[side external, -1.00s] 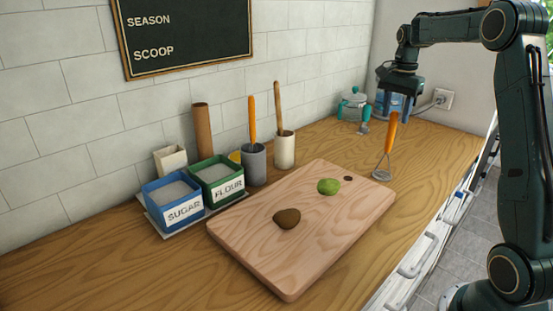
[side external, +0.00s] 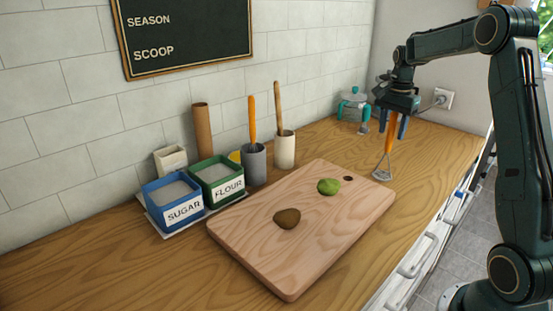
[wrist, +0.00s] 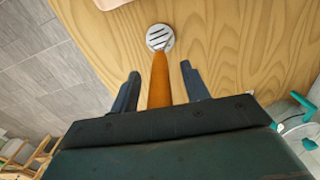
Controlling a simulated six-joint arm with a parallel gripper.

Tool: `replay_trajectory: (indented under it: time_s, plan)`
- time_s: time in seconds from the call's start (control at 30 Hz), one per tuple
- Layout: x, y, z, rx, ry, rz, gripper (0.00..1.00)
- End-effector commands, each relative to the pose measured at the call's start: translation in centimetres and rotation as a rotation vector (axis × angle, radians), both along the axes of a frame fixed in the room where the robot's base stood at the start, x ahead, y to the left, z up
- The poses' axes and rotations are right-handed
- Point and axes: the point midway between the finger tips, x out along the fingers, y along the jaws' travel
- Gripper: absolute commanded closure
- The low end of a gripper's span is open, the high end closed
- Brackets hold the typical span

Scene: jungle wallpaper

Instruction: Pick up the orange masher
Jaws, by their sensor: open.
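In the wrist view the masher's orange handle (wrist: 159,82) lies between the open fingers of my gripper (wrist: 158,82), with gaps on both sides. Its slotted head (wrist: 160,37) shows beyond the fingertips. The top of the handle is hidden by the gripper.
The wooden cutting board (side external: 250,232) holds a green item (side external: 329,187) and a brown item (side external: 287,219). Blue sugar (side external: 173,205) and green flour (side external: 218,180) boxes and utensil cups stand along the wall. A teal-handled glass pot (side external: 352,104) stands behind the masher.

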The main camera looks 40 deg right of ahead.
Motion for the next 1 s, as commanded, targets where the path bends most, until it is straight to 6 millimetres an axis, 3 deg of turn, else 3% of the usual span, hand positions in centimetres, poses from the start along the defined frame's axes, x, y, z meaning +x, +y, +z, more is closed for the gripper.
replay_trajectory:
  time_s: [0.17, 0.43, 0.77, 1.0]
  plan:
    - [0.0, 0.0, 0.0, 0.000, 0.000, 0.000, 0.54]
    - [0.0, 0.0, 0.1, 0.000, 0.000, 0.000, 1.00]
    - [0.0, 0.0, 0.2, -0.001, -0.001, 0.000, 1.00]
    - [0.1, -0.1, 1.5, -0.002, -0.004, 0.000, 1.00]
